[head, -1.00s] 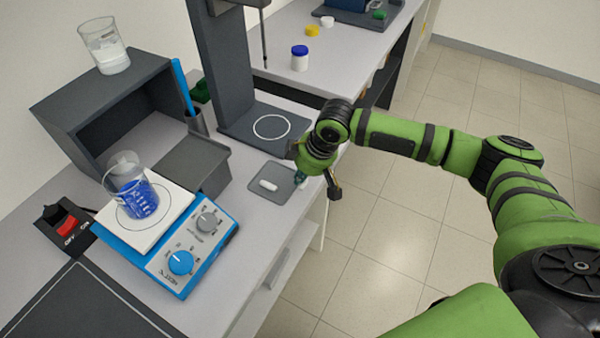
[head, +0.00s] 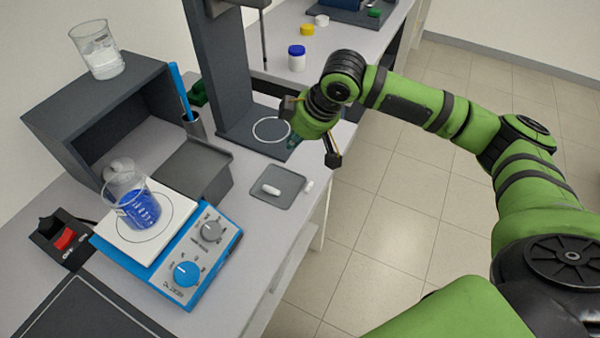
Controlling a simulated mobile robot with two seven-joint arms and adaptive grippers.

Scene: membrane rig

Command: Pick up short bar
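Two small white bars lie by the grey mat (head: 285,203) on the bench. The shorter bar (head: 309,186) is at the mat's right edge, near the bench's edge; I cannot tell whether it rests on the mat. The longer bar (head: 271,189) lies on the mat to its left. My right gripper (head: 311,134) is above and beyond the bars in the head view, apart from both. Its fingers look spread, with nothing seen between them, though the wrist hides part of it. My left gripper is not in view.
A blue stirrer hotplate (head: 205,262) carries a beaker of blue liquid (head: 139,208). A grey open box (head: 110,95) has a beaker (head: 98,50) on top. A dark stand (head: 225,80) rises behind my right gripper. A grey bin (head: 193,170) is left of the mat.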

